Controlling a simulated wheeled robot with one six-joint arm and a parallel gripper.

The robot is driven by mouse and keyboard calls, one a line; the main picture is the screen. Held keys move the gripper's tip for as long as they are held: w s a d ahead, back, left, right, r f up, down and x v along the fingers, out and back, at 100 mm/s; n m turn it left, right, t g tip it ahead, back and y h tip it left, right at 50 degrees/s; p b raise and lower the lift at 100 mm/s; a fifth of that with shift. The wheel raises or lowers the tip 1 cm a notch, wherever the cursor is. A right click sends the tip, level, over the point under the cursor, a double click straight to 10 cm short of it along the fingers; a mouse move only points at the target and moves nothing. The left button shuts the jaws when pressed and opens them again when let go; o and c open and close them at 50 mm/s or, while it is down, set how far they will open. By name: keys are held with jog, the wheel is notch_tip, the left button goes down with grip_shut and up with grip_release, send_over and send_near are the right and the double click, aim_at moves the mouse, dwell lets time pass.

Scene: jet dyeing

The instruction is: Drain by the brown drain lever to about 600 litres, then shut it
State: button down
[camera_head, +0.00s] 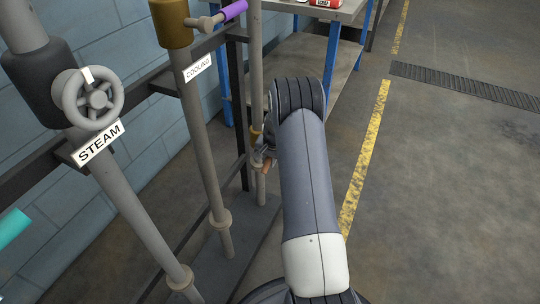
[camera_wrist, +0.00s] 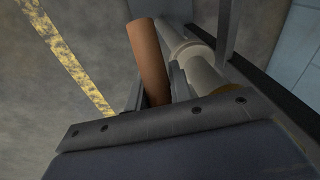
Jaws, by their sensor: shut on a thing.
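The brown drain lever (camera_wrist: 148,58) shows in the wrist view as a round brown bar between the two fingers of my gripper (camera_wrist: 157,90). My gripper is shut on it. Beside it runs a grey pipe (camera_wrist: 192,58) with a collar. In the head view my gripper (camera_head: 265,154) is at the thin rear pipe, left of my arm, and a small brown end of the lever (camera_head: 267,166) shows below it. My arm hides part of this spot. No litre reading is legible in either view.
The grey STEAM handwheel (camera_head: 94,98) and the purple COOLING lever (camera_head: 233,11) are on pipes to the left. A teal bar (camera_head: 13,228) is at the left edge. A blue-legged bench (camera_head: 328,75) stands behind. Open floor (camera_head: 440,210) lies right of the yellow line.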

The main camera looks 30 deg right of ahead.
jog(key=shift+r, duration=0.15)
jog(key=c, duration=1.3)
grip_release()
jog(key=p+v, duration=0.3)
jog(key=v, duration=0.7)
jog(key=shift+d+r, duration=0.15)
jog(key=shift+r, duration=0.25)
